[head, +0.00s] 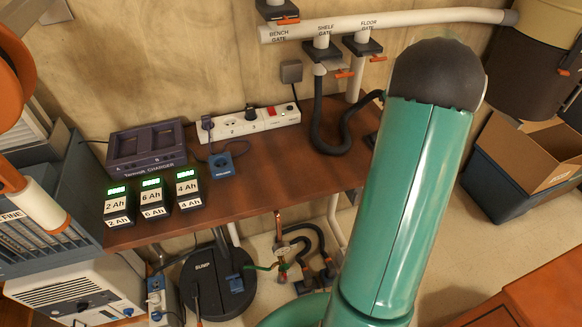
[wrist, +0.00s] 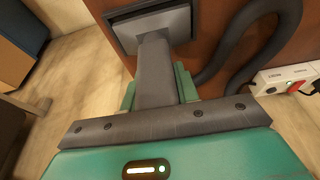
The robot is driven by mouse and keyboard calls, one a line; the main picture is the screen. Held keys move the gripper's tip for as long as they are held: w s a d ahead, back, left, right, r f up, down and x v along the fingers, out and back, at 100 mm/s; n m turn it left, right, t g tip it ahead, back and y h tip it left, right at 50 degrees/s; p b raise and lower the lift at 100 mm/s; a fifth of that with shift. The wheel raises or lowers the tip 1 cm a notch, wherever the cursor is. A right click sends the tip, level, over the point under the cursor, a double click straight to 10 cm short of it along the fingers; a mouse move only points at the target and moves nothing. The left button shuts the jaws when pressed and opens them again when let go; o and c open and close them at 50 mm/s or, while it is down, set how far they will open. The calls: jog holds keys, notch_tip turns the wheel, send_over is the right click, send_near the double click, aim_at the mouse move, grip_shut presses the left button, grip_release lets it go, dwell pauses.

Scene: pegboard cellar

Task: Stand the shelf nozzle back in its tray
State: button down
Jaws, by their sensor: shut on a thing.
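My gripper (wrist: 157,92) has its two teal fingers on either side of a grey nozzle (wrist: 155,72) in the wrist view and is shut on it. The nozzle's far end meets a pale grey plate inside a dark square rim, which looks like the tray (wrist: 118,36), on the brown bench. I cannot tell whether the nozzle is seated there or just above it. In the head view my arm hides the gripper and nozzle. A dark edge, perhaps the tray, shows beside my arm on the bench (head: 255,192). The shelf gate (head: 322,48) has a black hose (head: 318,110) hanging from it.
The black hose also loops close to the nozzle in the wrist view (wrist: 240,45). A white power strip (head: 245,122) lies at the bench's back, with a charger (head: 146,150) and several battery packs (head: 152,196) to the left. An open cardboard box (head: 525,155) stands right of my arm.

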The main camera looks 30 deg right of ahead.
jog(key=shift+f, duration=0.5)
dwell(1.0)
jog(key=shift+c, duration=2.4)
grip_release()
jog(key=shift+r, duration=0.1)
jog(key=shift+r, duration=3.4)
